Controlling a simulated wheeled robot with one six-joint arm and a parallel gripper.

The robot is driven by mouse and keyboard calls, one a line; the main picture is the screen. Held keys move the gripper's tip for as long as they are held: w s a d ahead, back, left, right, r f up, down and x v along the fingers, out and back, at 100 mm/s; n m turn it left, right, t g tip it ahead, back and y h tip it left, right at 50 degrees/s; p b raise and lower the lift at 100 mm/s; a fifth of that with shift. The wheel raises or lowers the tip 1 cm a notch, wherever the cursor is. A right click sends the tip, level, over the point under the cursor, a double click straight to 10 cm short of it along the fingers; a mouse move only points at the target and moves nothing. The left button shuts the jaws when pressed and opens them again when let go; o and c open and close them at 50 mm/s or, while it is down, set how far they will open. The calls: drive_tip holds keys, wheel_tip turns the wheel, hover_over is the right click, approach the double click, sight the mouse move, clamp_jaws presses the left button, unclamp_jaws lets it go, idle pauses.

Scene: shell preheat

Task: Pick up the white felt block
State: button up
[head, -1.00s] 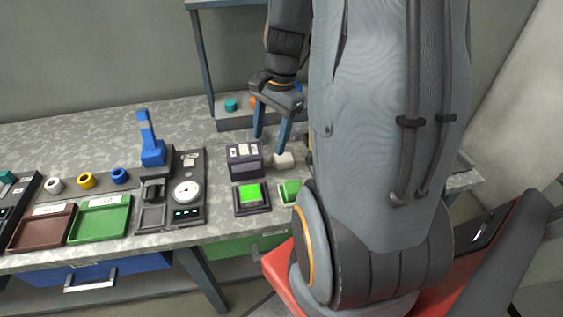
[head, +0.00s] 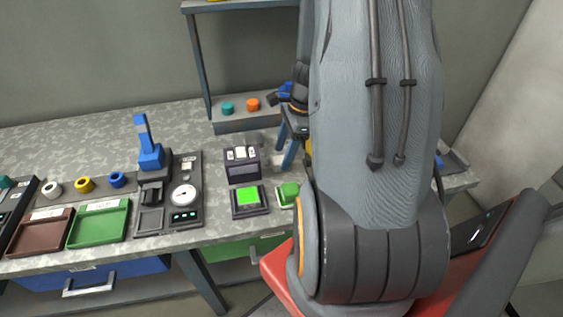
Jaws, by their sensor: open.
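My gripper (head: 286,150) is over the bench, to the right of the dark box with white labels (head: 242,163), with its blue-grey fingers pointing down and apart. The white felt block (head: 279,165) appears as a small pale patch on the bench beside the lower fingertip. Its outline is unclear, and I cannot tell whether the finger touches it. My own arm fills the right of the head view and hides part of the gripper and the bench behind it.
A bright green button pad (head: 248,197) and a green rounded piece (head: 288,194) lie in front. A gauge unit with a blue lever (head: 151,158) stands left, beside green (head: 98,224) and brown (head: 40,232) trays. A shelf (head: 229,127) with teal and orange pieces stands behind.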

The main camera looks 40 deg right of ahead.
drive_tip(key=shift+a+f, duration=0.2)
drive_tip(key=shift+f, duration=0.5)
drive_tip(key=shift+c, duration=0.2)
drive_tip(key=c, duration=1.1)
drive_tip(key=shift+w+r, duration=0.1)
drive_tip(key=shift+r, duration=0.1)
wheel_tip(320, 180, up, 10)
drive_tip(key=shift+f+b, duration=0.15)
drive_tip(key=shift+b, duration=0.25)
